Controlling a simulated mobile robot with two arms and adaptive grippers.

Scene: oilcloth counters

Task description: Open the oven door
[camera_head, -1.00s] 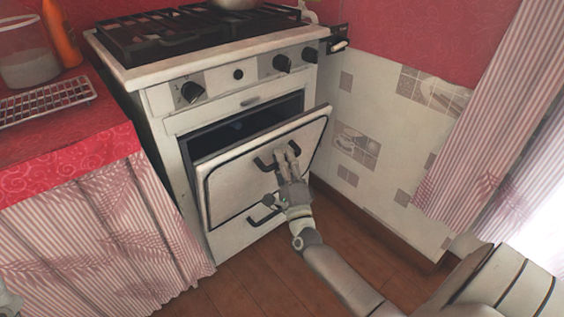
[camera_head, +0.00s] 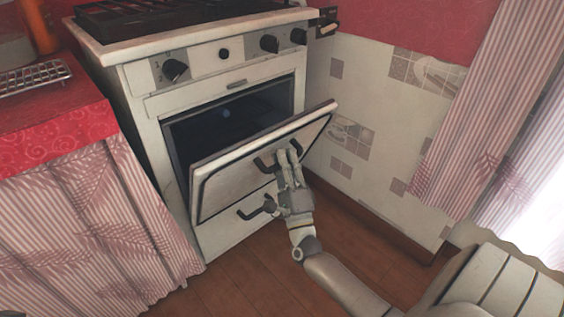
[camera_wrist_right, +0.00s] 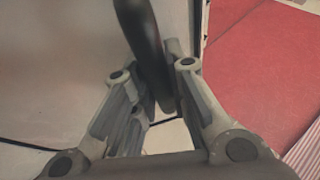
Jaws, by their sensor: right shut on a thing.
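The white oven (camera_head: 135,92) stands at the back, left of the picture's middle. Its door (camera_head: 232,182) is partly open, tilted outward from the top, and the dark cavity (camera_head: 220,122) shows above it. My right gripper (camera_head: 284,158) is shut on the black door handle (camera_head: 264,163) in the head view. In the right wrist view the dark handle (camera_wrist_right: 143,40) runs between the fingers of my right gripper (camera_wrist_right: 160,85). The inside of the door is hidden. My left gripper is not in view.
A lower black handle (camera_head: 256,208) sits below the door. A counter with a red cloth (camera_head: 60,125) and striped curtain stands to the left, holding a wire rack (camera_head: 32,78). A tiled wall (camera_head: 375,120) is on the right. The wooden floor (camera_head: 265,265) in front is clear.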

